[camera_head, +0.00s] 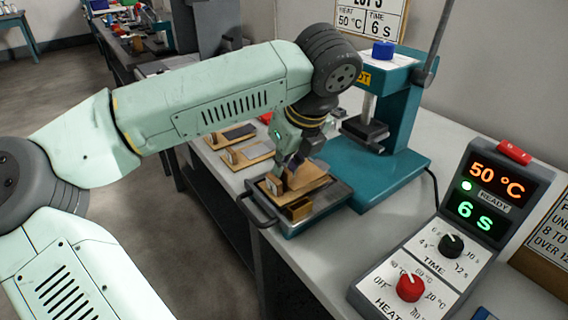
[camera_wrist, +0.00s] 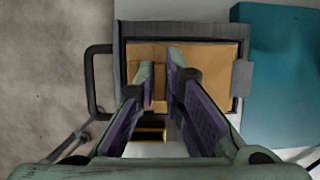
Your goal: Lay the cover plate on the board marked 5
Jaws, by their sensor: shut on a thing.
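My gripper (camera_head: 289,172) points down over the shallow dark tray (camera_head: 330,194) in front of the press. Its fingers, which also show in the wrist view (camera_wrist: 160,80), are close together with a tan upright piece between them. This appears to be the grip of the tan cover plate (camera_head: 307,178), which spans much of the tray in the wrist view (camera_wrist: 212,65). The plate looks slightly tilted in the head view; I cannot tell whether it touches what is below. I can read no 5 on any board, and the gripper and plate hide much of the tray's inside.
A brass-coloured block (camera_head: 298,210) shows at the tray's near end. The tray's handle (camera_head: 256,208) sticks out left. Other boards (camera_head: 246,153) lie behind it. The teal press (camera_head: 400,110) stands right, and the control box (camera_head: 450,240) reads 50 °C, 6 s.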

